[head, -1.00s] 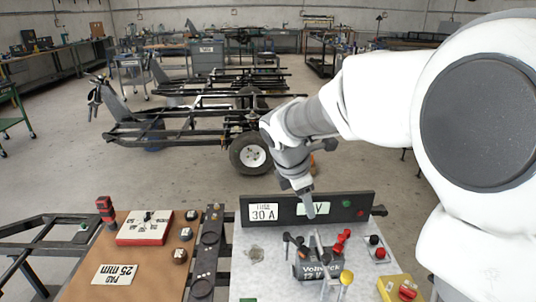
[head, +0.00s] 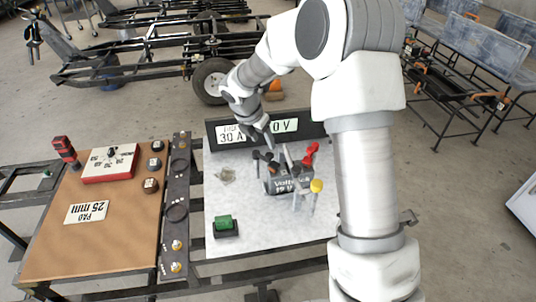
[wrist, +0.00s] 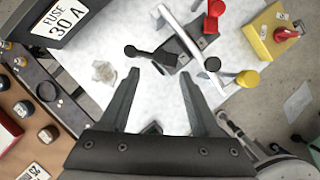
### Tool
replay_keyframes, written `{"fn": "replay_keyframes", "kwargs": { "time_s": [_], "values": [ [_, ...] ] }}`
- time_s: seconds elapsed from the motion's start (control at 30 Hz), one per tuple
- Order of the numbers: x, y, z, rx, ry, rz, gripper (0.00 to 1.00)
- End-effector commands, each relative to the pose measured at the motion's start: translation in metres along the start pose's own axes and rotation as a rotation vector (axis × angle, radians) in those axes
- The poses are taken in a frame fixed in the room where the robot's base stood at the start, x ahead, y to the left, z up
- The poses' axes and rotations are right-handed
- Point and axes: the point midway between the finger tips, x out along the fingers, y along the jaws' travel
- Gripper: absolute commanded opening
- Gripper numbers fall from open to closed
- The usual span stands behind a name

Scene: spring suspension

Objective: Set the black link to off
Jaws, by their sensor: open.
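My gripper (head: 267,142) is above the panel's back edge, pointing down. In the wrist view my gripper (wrist: 160,75) is open and empty, its fingertips near the black link. I cannot tell whether they touch it.
A silver bar (wrist: 187,38) crosses beside the link. A red lever (head: 311,150) and a yellow knob (head: 317,186) stand close by. A "30 A" fuse board (head: 230,134) rises behind. A green block (head: 224,222) sits front left; the panel's front is mostly clear.

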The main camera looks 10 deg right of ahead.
Motion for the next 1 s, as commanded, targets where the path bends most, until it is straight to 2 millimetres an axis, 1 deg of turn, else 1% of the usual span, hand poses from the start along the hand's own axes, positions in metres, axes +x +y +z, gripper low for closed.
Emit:
{"fn": "replay_keyframes", "kwargs": {
  "time_s": [0.03,0.1,0.2,0.33,0.5,0.8,0.83,0.97,1.0],
  "values": [
    [0.015,-0.001,-0.002,0.001,0.003,-0.004,0.63],
    [0.030,-0.001,-0.002,0.000,0.002,-0.002,0.63],
    [0.049,0.000,-0.001,0.001,0.002,-0.002,0.63],
    [0.068,-0.001,-0.001,0.001,0.001,-0.002,0.63],
    [0.079,0.000,0.000,0.002,0.001,0.000,0.63],
    [0.081,0.000,0.000,0.001,0.000,0.001,0.63],
    [0.081,0.000,0.000,0.001,0.000,0.000,0.61],
    [0.081,0.000,0.000,0.001,0.000,0.000,0.38],
    [0.081,0.000,0.000,0.001,0.000,0.000,0.31]
  ]
}}
